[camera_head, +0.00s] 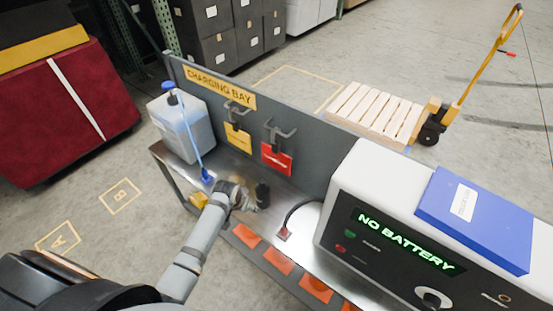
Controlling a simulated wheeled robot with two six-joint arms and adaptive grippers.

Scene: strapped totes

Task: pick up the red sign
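The red sign (276,160) hangs from a dark hook on the grey back panel of the charging bay bench, to the right of a yellow sign (238,138). My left gripper (258,196) is low over the bench top, below and slightly left of the red sign and apart from it in the picture. Its fingers are small and dark, so I cannot make out whether they are open or shut. The red sign's face is in clear view. My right gripper is not in view.
The bench top (308,247) carries a white charger (343,182) reading "NO BATTERY" with a blue binder-like object (478,222) on top. A dark cable end lies near my gripper.

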